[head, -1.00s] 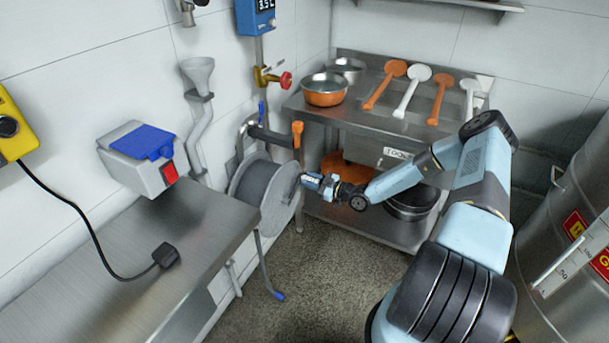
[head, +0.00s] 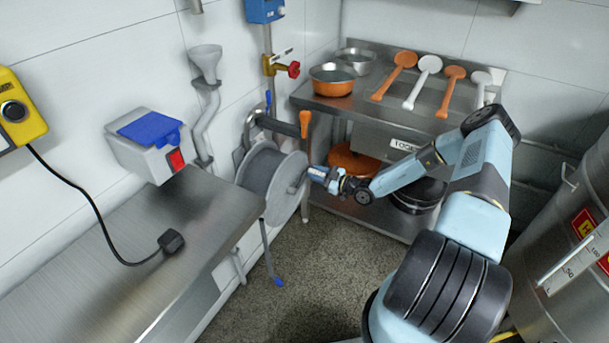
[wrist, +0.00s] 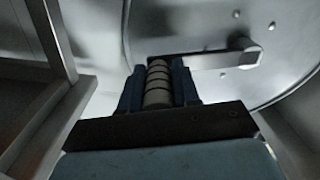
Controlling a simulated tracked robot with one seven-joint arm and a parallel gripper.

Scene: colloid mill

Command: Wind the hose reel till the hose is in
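The hose reel (head: 285,186) is a grey drum with pale round side plates, mounted low on the wall beyond the steel bench. A length of grey hose (head: 266,248) hangs from it, its blue end (head: 279,282) near the floor. In the wrist view the reel's side plate (wrist: 285,75) shows, with a crank arm (wrist: 205,61) running from the hub to a ribbed grey handle (wrist: 157,85). My gripper (head: 311,173) is at the reel's right face. In the wrist view its blue fingers (wrist: 158,80) stand on both sides of the handle and appear shut on it.
The steel bench (head: 120,240) stands left of the reel. A steel shelf table (head: 365,110) with bowls and several paddles stands behind my arm; orange and black pans (head: 415,195) sit underneath. A steel drum (head: 560,240) is at the right. Floor (head: 315,265) below the reel is clear.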

